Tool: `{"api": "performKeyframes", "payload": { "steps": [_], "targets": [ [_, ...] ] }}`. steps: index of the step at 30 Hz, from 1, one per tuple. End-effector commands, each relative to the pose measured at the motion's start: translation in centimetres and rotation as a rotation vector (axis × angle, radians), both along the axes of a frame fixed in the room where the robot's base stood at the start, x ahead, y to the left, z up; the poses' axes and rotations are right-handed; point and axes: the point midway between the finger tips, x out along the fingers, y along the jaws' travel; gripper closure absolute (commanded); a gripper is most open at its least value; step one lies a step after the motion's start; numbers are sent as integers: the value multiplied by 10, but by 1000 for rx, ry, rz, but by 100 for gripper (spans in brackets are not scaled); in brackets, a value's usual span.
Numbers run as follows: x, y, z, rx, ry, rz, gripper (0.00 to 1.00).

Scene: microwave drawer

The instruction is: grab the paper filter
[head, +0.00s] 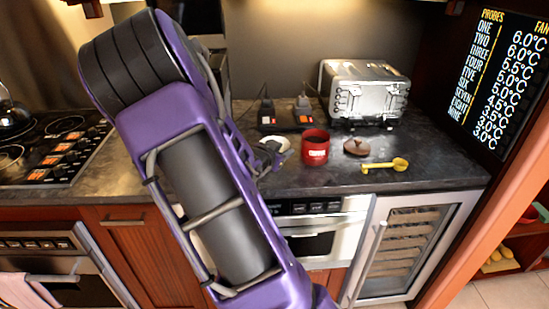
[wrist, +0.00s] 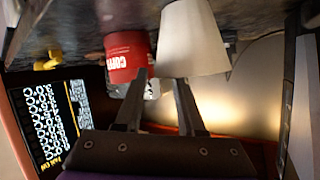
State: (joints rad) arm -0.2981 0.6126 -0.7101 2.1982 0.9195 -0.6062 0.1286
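The paper filter (wrist: 193,38) is a white cone shape in the upper middle of the wrist view. In the head view a white round piece, likely the filter (head: 283,141), shows beside the red canister, partly hidden by my gripper (head: 272,157). In the wrist view my gripper (wrist: 161,78) has its two fingers apart with nothing between them. The tip of its right finger appears just below the filter's wide end; I cannot tell whether they touch.
The red coffee canister (head: 315,147) stands close to the filter, also in the wrist view (wrist: 126,57). Its brown lid (head: 356,147) and a yellow scoop (head: 386,165) lie to the right. A silver toaster (head: 363,92) stands behind. Bare counter (head: 440,160) lies at right.

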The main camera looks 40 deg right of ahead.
Motion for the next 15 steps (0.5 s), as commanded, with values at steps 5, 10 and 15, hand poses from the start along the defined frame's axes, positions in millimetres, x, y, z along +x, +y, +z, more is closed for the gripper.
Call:
{"api": "performKeyframes", "payload": {
  "steps": [5,10,15],
  "targets": [
    [8,-13,-6,1,0,2,62],
    [8,-14,-6,2,-1,2,62],
    [8,-14,-6,1,-1,2,83]
  ]
}}
